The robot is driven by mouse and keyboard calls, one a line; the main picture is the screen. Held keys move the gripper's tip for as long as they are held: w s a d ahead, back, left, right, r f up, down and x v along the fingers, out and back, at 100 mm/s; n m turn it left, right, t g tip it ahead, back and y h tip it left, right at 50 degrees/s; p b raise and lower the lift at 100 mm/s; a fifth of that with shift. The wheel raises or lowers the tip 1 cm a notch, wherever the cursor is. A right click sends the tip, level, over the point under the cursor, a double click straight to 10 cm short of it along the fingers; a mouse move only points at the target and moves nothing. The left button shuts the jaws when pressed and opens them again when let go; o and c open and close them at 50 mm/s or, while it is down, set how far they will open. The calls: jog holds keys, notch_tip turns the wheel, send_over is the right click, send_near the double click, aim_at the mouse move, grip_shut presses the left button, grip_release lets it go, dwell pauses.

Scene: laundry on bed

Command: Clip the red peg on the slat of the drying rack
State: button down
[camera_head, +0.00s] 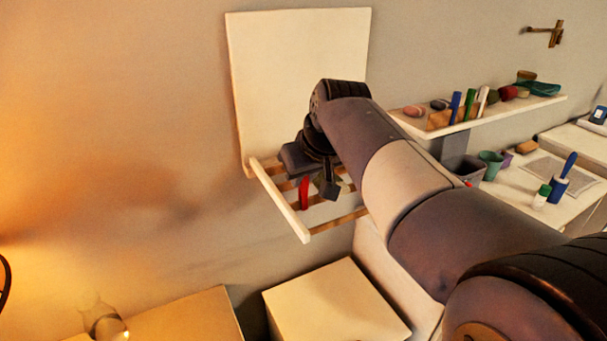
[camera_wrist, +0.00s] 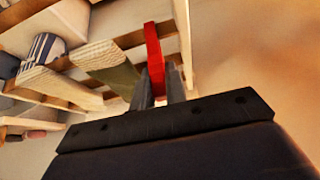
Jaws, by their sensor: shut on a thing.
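The drying rack (camera_head: 278,208) is fixed to the wall below a pale board, with its pale side rail and wooden slats (camera_head: 340,221) sticking out. My gripper (camera_head: 318,189) is over the rack, pointing down among the slats. The red peg (camera_head: 303,194) shows upright beside the fingers. In the wrist view, my gripper (camera_wrist: 160,82) is shut on the red peg (camera_wrist: 154,48), which stands out beyond the fingertips close to the slats (camera_wrist: 131,40). I cannot tell whether its jaws are around a slat. My arm hides the right part of the rack.
A wall shelf (camera_head: 540,103) with several small items is at the right. Below it, a table (camera_head: 520,197) carries cups and a brush. A white box (camera_head: 335,305) stands under the rack. A glass (camera_head: 105,322) is at lower left. The wall left of the rack is clear.

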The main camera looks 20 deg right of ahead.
jog(key=shift+f+b, duration=0.9)
jog(key=shift+f, duration=0.3)
jog(key=c, duration=1.3)
grip_release()
jog(key=shift+c, duration=0.2)
jog(key=v, duration=1)
jog(key=shift+s+r, duration=0.25)
jog(key=shift+r, duration=0.1)
jog(key=x, duration=1)
jog(key=shift+w+f, duration=0.2)
jog(key=shift+f, duration=0.1)
jog(key=shift+r, duration=0.15)
